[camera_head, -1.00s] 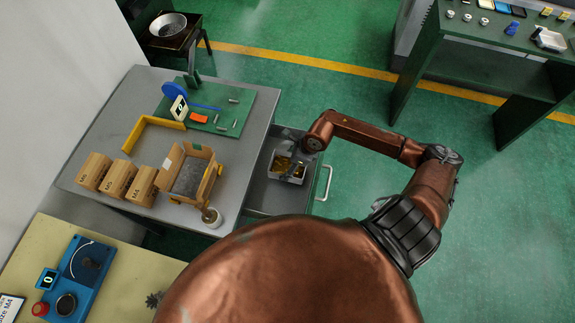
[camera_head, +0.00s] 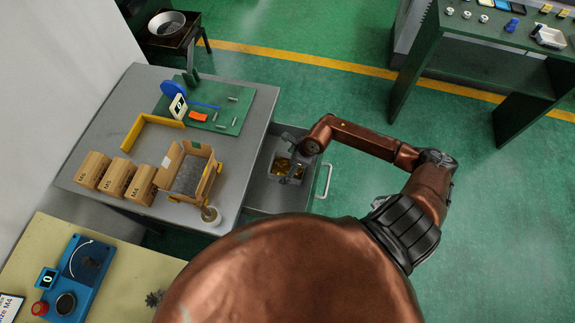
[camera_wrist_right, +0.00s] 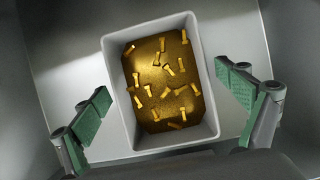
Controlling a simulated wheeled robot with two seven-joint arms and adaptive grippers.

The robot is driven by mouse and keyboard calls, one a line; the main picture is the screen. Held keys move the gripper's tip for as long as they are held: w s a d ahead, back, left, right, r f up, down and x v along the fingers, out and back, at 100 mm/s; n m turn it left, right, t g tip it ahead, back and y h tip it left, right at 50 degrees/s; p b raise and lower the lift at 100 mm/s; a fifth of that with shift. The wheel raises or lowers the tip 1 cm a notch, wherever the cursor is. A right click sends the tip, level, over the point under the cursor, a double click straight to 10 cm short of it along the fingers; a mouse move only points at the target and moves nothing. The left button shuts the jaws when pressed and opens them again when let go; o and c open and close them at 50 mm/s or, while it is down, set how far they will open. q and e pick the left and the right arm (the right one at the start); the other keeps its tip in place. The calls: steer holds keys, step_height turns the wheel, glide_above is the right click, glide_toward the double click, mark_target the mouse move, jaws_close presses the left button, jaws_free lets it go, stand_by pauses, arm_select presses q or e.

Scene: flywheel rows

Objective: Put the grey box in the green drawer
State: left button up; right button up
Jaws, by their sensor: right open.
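The grey box (camera_head: 273,177) is an open-topped bin with several brass-coloured bolts in it. It sits inside the pulled-out drawer (camera_head: 262,197), whose inside looks grey. My right gripper (camera_head: 289,158) is above the box, partly covering it. In the right wrist view the gripper (camera_wrist_right: 166,100) is open, with one green pad to each side of the grey box (camera_wrist_right: 117,95) and a gap at both sides. The box looks slightly turned relative to the fingers. My left gripper is not in view.
The drawer handle (camera_head: 323,181) is at the drawer's right edge. The grey table (camera_head: 240,125) on the left carries cardboard boxes (camera_head: 117,178), an open carton (camera_head: 187,177) and a green board (camera_head: 228,108). Open green floor (camera_head: 500,220) lies to the right.

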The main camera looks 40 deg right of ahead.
steer(key=p+v, duration=0.1)
steer(key=v, duration=1.1)
steer(key=shift+r, duration=0.1)
